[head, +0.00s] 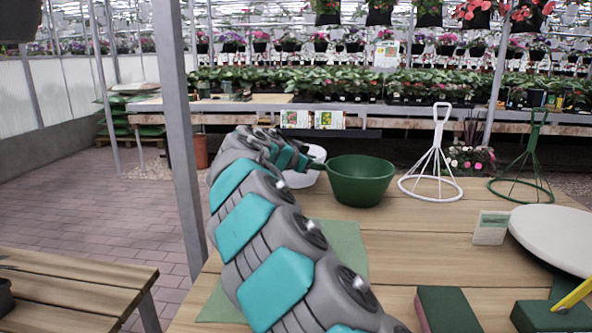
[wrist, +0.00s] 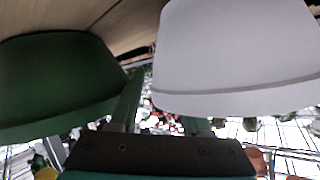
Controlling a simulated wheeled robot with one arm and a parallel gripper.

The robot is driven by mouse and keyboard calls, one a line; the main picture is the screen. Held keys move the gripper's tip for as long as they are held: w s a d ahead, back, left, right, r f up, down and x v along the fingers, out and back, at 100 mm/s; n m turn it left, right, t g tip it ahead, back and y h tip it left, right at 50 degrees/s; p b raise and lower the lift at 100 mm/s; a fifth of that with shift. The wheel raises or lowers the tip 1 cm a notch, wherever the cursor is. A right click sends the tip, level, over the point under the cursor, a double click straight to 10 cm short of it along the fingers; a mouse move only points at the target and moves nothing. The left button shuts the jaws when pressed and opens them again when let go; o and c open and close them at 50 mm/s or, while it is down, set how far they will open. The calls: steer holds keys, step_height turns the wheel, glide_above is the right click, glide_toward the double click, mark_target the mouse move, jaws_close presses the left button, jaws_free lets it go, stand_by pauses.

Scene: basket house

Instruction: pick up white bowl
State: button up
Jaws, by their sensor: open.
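The white bowl (head: 302,179) stands on the wooden table (head: 420,232), just left of the green bowl (head: 361,182). My arm and the green bowl hide parts of it in the head view. My gripper (head: 316,164) is at the white bowl's near side, close to its rim. In the wrist view the white bowl (wrist: 235,60) fills the upper right and the green bowl (wrist: 55,80) the left. My gripper (wrist: 163,112) is open. One finger shows in the gap between the bowls; the white bowl partly hides the other. I cannot tell whether either finger touches it.
A white wire stand (head: 432,165) and a green one (head: 527,165) stand right of the green bowl. A small sign (head: 490,228) and a round white board (head: 560,238) are at the right. A green mat (head: 345,245) lies under my arm.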

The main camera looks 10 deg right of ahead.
jaws_close()
steer(key=shift+r, duration=0.1)
stand_by(0.7)
